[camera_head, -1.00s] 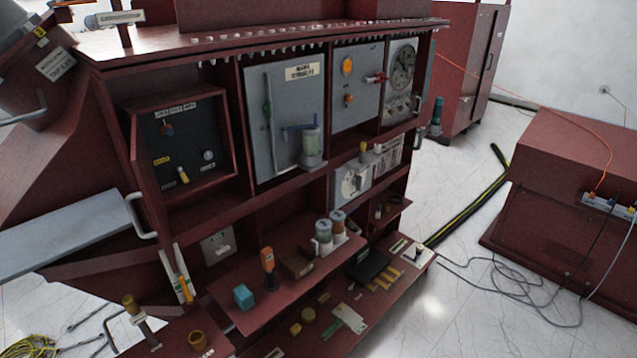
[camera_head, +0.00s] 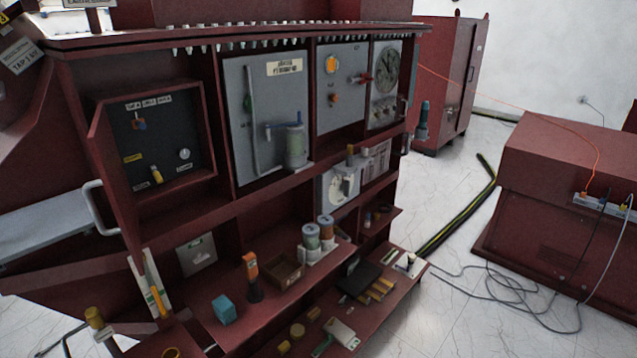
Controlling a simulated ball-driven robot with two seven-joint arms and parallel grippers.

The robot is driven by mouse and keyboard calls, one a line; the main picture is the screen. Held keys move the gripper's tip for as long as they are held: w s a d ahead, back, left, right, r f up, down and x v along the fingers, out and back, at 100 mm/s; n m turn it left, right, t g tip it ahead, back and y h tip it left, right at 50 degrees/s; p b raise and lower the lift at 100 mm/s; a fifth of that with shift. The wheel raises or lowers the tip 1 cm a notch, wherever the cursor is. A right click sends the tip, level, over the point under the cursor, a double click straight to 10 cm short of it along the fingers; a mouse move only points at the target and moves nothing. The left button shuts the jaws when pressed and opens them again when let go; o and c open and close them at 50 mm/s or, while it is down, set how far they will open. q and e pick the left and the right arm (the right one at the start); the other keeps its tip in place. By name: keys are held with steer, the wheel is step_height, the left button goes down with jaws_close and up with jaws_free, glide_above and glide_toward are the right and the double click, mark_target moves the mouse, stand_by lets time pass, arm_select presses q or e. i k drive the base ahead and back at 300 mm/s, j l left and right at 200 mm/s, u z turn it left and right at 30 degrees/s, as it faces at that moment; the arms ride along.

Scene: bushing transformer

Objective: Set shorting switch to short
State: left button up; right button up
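No label that I can read names the shorting switch, so I cannot tell which control it is. Further right a smaller grey panel (camera_head: 340,105) carries an orange knob (camera_head: 332,64), a red-handled lever (camera_head: 361,78) and a lower orange part (camera_head: 333,98). Neither of my grippers shows.
Lower shelves hold a teal block (camera_head: 223,308), an orange handheld device (camera_head: 252,277), a small wooden box (camera_head: 284,271) and two jars. A cabinet (camera_head: 453,85) stands behind. A red box (camera_head: 555,200) stands at right. Cables lie on the open floor between (camera_head: 440,312).

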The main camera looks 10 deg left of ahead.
mark_target(157, 177)
steer(key=j+u, duration=0.4)
steer(key=j, duration=0.15)
steer(key=i+j+u, duration=0.15)
steer(key=j+u, duration=0.25)
steer(key=j, duration=0.1)
